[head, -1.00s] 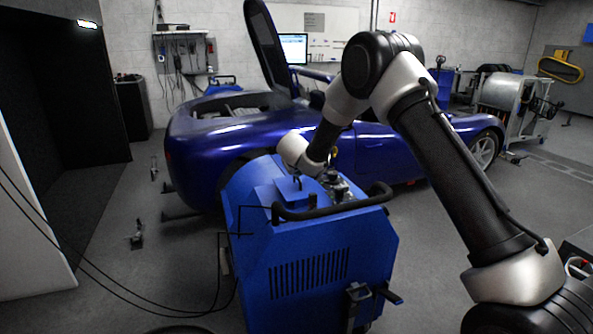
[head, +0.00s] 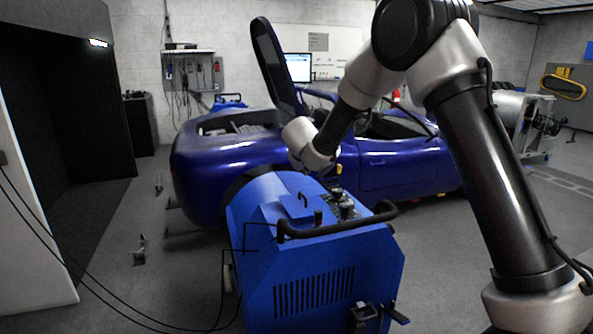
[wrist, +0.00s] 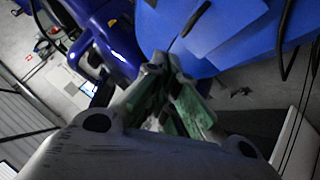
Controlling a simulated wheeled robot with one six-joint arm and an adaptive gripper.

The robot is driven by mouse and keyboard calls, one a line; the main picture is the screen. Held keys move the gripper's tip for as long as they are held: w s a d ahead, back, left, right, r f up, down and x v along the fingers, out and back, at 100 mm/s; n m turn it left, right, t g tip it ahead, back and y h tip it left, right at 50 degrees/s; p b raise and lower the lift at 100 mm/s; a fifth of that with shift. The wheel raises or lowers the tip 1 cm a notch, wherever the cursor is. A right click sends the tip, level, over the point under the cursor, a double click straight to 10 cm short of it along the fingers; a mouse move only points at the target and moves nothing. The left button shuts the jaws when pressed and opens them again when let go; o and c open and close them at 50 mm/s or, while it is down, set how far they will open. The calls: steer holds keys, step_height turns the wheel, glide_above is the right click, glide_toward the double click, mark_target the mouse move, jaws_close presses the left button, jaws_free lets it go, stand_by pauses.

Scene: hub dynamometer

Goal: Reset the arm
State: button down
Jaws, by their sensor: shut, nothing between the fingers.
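My arm (head: 468,130) reaches up from the lower right, bends at a black elbow high in the head view, and comes down toward the blue dynamometer unit (head: 325,270). Its silver wrist (head: 305,143) shows above the far side of that unit. My gripper is hidden in the head view. In the wrist view my gripper (wrist: 165,75) has its green-padded fingers together, with nothing held. The blue unit also fills the upper right of the wrist view (wrist: 225,25). I cannot tell the exact gap between fingers and unit.
A blue car (head: 225,160) with a raised panel stands just behind the unit. The unit has a black handle bar (head: 335,228) and knobs on top. Black cables (head: 60,250) run along the left. Grey floor (head: 165,290) is open at front left.

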steer(key=s+d+r+g+h, duration=0.2)
steer(key=s+d+g+h, duration=0.3)
steer(key=s+d, duration=1.3)
steer(key=s+d+r+m+y, duration=0.2)
steer(key=s+d, duration=0.1)
steer(key=s, duration=0.7)
steer(key=s+d+r+m+y, duration=0.2)
steer(key=s+d+r, duration=0.1)
steer(key=s, duration=0.8)
steer(key=s+d+r+m+y, duration=0.1)
steer(key=s+d+r+y, duration=0.1)
steer(key=s, duration=0.9)
steer(key=shift+d+r+m+g, duration=0.35)
steer(key=shift+d+r, duration=0.2)
steer(key=shift+d, duration=0.7)
